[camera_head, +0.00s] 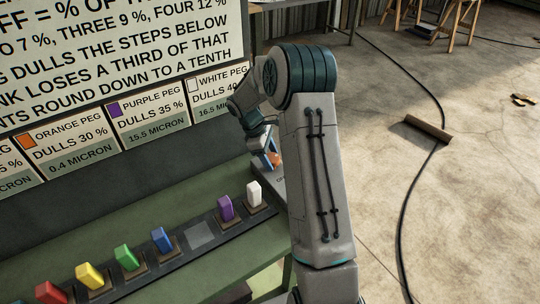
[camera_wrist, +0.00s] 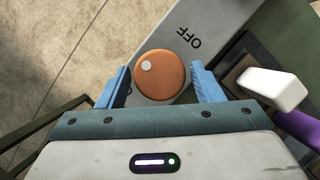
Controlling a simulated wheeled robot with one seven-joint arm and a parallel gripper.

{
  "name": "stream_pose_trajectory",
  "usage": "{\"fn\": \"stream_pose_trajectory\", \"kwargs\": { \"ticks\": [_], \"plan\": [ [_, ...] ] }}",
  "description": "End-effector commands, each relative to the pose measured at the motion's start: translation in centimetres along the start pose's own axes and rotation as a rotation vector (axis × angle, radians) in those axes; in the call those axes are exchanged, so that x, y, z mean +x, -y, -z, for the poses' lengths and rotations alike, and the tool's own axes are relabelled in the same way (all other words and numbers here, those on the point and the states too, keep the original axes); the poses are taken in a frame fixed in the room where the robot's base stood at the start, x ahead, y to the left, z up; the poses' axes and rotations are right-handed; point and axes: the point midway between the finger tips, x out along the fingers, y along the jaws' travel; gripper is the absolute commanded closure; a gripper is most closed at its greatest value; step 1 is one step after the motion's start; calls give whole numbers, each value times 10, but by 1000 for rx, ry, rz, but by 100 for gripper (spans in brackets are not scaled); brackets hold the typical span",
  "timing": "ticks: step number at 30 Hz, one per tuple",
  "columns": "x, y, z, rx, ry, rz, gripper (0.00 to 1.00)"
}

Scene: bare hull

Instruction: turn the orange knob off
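The orange knob (camera_wrist: 160,80) is round and sits on a grey panel (camera_wrist: 215,18). A pale dot marks the knob's upper left in the wrist view. The word OFF is printed on the panel up and to the right of the knob, and the dot does not point at it. My gripper (camera_wrist: 159,72) is open, with one blue finger on each side of the knob and a small gap at each side. In the head view the knob (camera_head: 274,159) is partly hidden by my gripper (camera_head: 269,156), at the right end of the green bench.
A row of coloured pegs stands left of the panel, with the white peg (camera_head: 254,194) and purple peg (camera_head: 226,208) nearest. The white peg (camera_wrist: 272,90) is close to my right finger. A sign board (camera_head: 110,60) rises behind the bench (camera_head: 150,208).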

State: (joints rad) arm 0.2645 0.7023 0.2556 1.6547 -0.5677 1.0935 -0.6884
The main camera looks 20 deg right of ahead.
Motion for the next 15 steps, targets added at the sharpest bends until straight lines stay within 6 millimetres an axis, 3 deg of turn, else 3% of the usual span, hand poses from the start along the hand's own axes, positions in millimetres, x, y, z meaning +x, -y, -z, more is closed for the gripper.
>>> {"fn": "stream_pose_trajectory", "kwargs": {
  "ticks": [1, 3, 15],
  "plan": [
    [0, 0, 0, 0, 0, 0, 55],
    [0, 0, 0, 0, 0, 0, 75],
    [-1, 0, 0, 46, 0, 20, 74]
  ]
}}
